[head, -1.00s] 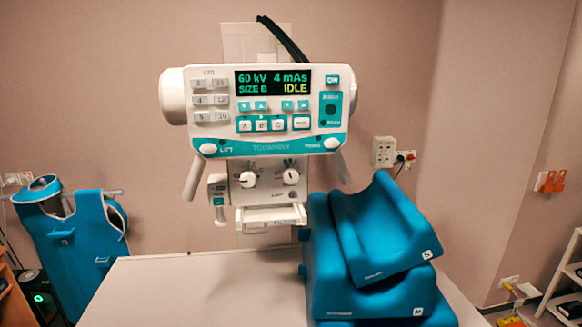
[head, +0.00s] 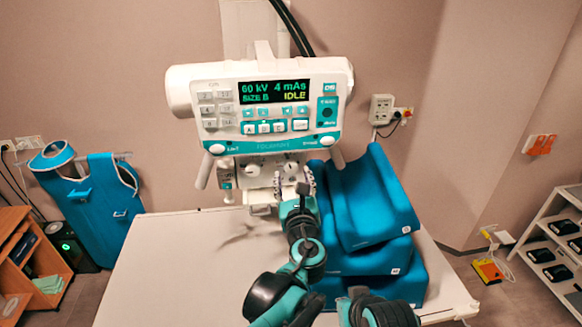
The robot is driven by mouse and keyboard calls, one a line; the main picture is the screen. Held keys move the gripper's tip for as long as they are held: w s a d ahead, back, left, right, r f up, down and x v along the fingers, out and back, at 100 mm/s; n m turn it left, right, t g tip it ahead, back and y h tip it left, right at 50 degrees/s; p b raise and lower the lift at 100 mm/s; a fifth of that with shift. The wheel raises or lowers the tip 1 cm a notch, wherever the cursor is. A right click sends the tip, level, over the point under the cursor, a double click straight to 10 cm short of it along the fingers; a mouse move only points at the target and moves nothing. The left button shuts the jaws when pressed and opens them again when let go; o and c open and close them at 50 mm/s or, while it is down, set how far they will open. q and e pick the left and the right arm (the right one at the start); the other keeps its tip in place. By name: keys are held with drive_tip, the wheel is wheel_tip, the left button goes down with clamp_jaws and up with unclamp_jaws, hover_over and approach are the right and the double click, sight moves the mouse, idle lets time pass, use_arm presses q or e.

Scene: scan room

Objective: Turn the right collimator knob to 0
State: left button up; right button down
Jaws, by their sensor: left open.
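The X-ray tube head (head: 262,110) hangs over the table, its display reading 60 kV, 4 mAs, SIZE B, IDLE. The collimator below it carries two white knobs. The left knob (head: 252,170) shows clear of the fingers. The right collimator knob (head: 290,167) shows just above and between the fingers of my left gripper; its pointer is too small to read. My left gripper (head: 294,180) is open in front of the collimator, pointing at the right knob. I cannot tell whether the fingers touch it. My right gripper is not in view.
Blue foam wedges (head: 375,205) are stacked close to the right of my left gripper and forearm. The white table (head: 170,270) is bare on the left. A handle hangs at the collimator's left side. A blue apron (head: 105,205) hangs at far left.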

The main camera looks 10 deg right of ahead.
sight(291, 169)
use_arm(q)
drive_tip(key=w, duration=0.2)
drive_tip(key=shift+w, duration=0.9)
drive_tip(key=shift+c, duration=0.3)
drive_tip(key=c, duration=1.1)
